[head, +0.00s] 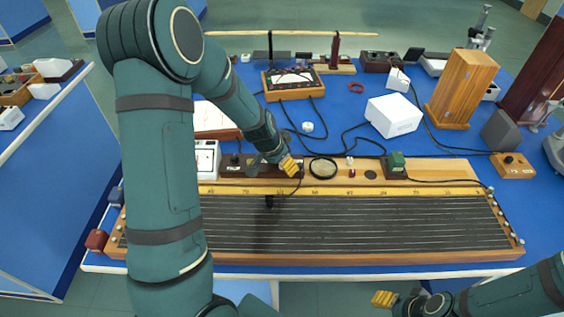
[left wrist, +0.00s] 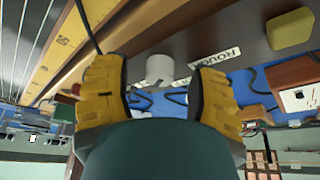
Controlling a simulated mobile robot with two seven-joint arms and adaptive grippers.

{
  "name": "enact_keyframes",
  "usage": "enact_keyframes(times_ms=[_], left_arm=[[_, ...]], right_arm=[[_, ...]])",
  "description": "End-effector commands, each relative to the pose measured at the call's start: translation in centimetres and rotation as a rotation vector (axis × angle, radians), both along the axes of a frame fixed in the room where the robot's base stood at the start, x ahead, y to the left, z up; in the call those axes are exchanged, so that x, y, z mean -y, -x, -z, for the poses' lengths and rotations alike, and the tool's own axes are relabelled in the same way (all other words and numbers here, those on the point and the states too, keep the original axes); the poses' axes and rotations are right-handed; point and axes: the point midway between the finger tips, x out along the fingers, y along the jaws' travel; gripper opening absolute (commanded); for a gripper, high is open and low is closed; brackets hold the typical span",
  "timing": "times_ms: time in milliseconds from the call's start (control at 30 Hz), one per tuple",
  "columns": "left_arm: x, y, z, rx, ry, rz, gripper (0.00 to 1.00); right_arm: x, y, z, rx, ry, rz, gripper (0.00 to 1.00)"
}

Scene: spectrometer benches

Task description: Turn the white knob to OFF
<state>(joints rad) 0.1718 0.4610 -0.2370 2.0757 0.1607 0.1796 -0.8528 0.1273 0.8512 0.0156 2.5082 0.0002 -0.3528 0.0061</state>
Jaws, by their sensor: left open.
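In the left wrist view a white round knob (left wrist: 160,68) stands on a dark brown panel (left wrist: 225,30), between the two yellow fingertips of my left gripper (left wrist: 158,88). The gripper is open, with a gap on each side of the knob. A white label reading ROUGH (left wrist: 215,58) lies beside the knob; another label behind it is partly hidden. In the head view my left gripper (head: 290,166) hangs over the dark strip behind the long wire board (head: 340,258); I cannot make out the knob there. My right gripper (head: 384,299) is low at the front, its opening unclear.
A round black-rimmed lens (head: 323,168) and a green block (head: 396,161) stand right of my left gripper. A black cable (head: 440,181) runs along the strip. A white box (head: 393,116) and wooden block (head: 462,88) stand farther back on the blue table.

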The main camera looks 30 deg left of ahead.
Motion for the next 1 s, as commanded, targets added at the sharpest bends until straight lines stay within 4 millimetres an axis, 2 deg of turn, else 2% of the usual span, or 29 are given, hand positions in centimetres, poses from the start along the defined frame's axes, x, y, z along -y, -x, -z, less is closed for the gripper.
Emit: enact_keyframes(times_ms=[67, 100, 233, 667, 1000], left_arm=[[0.0, 0.0, 0.0, 0.0, 0.0, 0.0, 0.61], [0.0, 0.0, 0.0, 0.0, 0.0, 0.0, 0.47], [0.0, 0.0, 0.0, 0.0, 0.0, 0.0, 0.01], [0.1, 0.0, -0.1, -0.002, 0.0, -0.048, 0.0], [0.3, 0.1, -0.4, -0.006, -0.002, -0.285, 0.0]], right_arm=[[0.0, 0.0, 0.0, 0.0, 0.0, 0.0, 0.49], [0.0, 0.0, 0.0, 0.0, 0.0, 0.0, 0.49], [0.0, 0.0, 0.0, 0.0, 0.0, 0.0, 0.49], [0.0, -0.2, -0.7, 0.004, 0.001, 0.004, 0.49], [0.2, -1.1, -3.6, 0.022, 0.005, 0.018, 0.49]])
